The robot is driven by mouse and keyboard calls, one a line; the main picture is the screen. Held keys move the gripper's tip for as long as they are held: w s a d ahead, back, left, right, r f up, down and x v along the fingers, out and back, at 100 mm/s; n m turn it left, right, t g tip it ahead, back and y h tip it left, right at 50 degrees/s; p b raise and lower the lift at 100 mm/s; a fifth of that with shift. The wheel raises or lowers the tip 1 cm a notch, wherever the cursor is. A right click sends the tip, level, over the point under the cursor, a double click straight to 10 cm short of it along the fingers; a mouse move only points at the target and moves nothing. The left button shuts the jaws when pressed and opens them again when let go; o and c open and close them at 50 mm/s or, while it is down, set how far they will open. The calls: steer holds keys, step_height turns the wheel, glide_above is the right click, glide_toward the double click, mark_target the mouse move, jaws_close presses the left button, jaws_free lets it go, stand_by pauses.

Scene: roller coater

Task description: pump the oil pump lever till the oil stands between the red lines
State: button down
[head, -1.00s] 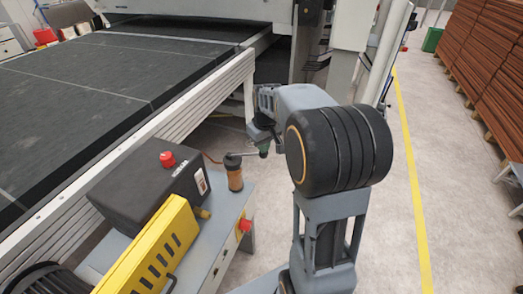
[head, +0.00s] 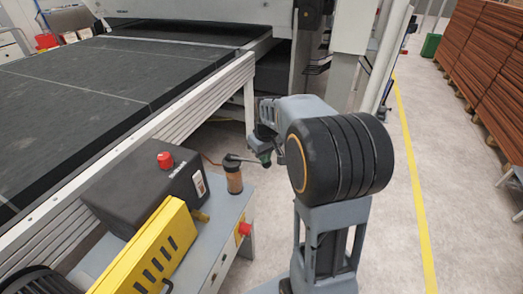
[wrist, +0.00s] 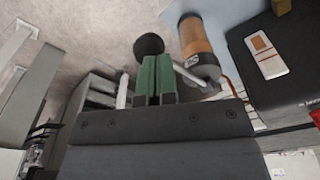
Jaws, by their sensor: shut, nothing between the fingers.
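The oil pump (head: 234,181) has an amber cylinder with a dark cap and stands on the grey bench's right side. It also shows in the wrist view (wrist: 199,45). Its grey lever (head: 245,159) sticks out to the right from the top, its outer end tilted slightly down. In the wrist view the lever rod (wrist: 188,74) runs to a black knob (wrist: 149,44). My gripper (head: 266,160) is at the lever's outer end. Its green fingers (wrist: 155,78) are shut together and empty, overlapping the lever near the knob; contact is unclear. The red lines and oil level cannot be made out.
A black box with a red button (head: 165,160) and a yellow guard (head: 150,255) stand left of the pump. The conveyor's side rail (head: 190,125) runs behind. Another red button (head: 244,228) is on the bench front.

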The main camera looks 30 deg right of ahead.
steer(key=shift+s+d+r, duration=0.1)
steer(key=shift+s+r, duration=0.1)
steer(key=shift+s, duration=0.45)
steer(key=shift+s+d+r, duration=0.1)
steer(key=shift+s+r, duration=0.1)
steer(key=shift+s, duration=0.4)
step_height(320, 180, up, 14)
steer(key=s+p, duration=0.1)
steer(key=shift+s+d+p, duration=0.15)
steer(key=shift+s+p, duration=0.05)
steer(key=shift+p, duration=0.1)
steer(key=shift+f, duration=0.15)
steer(key=s+a+f+m+t+p, duration=0.1)
steer(key=s+a+f+p, duration=0.3)
steer(key=s+a, duration=0.6)
steer(key=shift+s+a+f+m+t, duration=0.2)
steer(key=shift+s+f+m+t, duration=0.2)
steer(key=shift+s+f+t, duration=0.5)
